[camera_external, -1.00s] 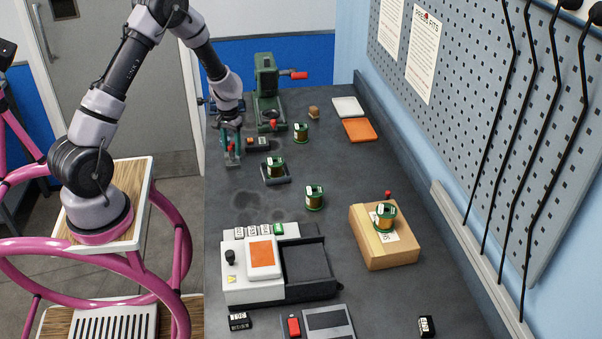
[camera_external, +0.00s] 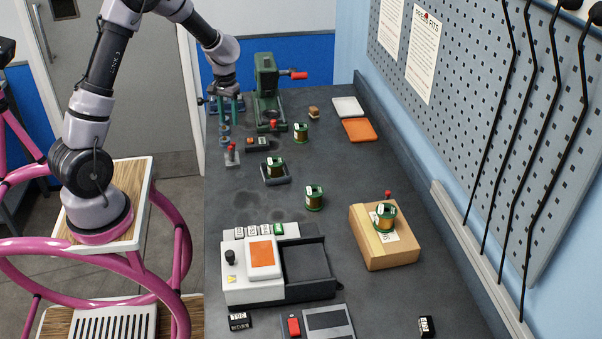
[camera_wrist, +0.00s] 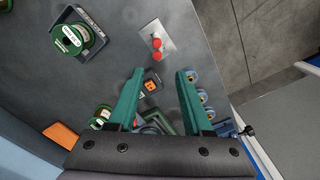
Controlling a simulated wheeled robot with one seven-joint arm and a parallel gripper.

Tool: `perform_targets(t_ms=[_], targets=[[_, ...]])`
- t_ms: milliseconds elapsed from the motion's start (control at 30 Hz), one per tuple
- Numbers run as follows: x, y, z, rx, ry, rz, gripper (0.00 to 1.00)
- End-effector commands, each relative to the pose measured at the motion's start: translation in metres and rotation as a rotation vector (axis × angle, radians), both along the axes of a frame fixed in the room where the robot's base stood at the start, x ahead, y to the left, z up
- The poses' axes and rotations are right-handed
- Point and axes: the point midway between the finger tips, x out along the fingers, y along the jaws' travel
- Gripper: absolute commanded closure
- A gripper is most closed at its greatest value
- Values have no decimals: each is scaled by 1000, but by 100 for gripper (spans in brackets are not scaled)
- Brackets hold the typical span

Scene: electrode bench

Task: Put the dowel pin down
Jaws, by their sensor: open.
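A small grey plate (camera_external: 232,159) stands on the left part of the bench, with a red upright piece (camera_external: 232,148) on it. In the wrist view the plate (camera_wrist: 147,32) shows two red round tops (camera_wrist: 157,44) close together. One of these may be the dowel pin; I cannot tell which. My gripper (camera_external: 229,116) is behind the plate, above the bench and apart from it. Its two teal fingers are spread in the wrist view (camera_wrist: 160,75), with nothing held between them.
Blue-grey round pieces (camera_wrist: 203,97) stand in a row beside the right finger. A green press (camera_external: 266,85) stands close to the right of my gripper. A green spool on a dark tray (camera_external: 275,181) and a small orange-buttoned box (camera_external: 258,144) are nearby.

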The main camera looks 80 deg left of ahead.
Motion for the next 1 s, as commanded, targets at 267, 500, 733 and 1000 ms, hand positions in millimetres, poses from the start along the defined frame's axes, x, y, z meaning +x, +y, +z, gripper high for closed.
perform_targets(t_ms=[267, 500, 733, 1000], targets=[[10, -18, 26, 25, -23, -62, 50], [25, -118, 128, 136, -118, -381, 50], [-3, -222, 207, 268, -221, -723, 50], [-71, -310, 256, 438, -344, -1080, 50]])
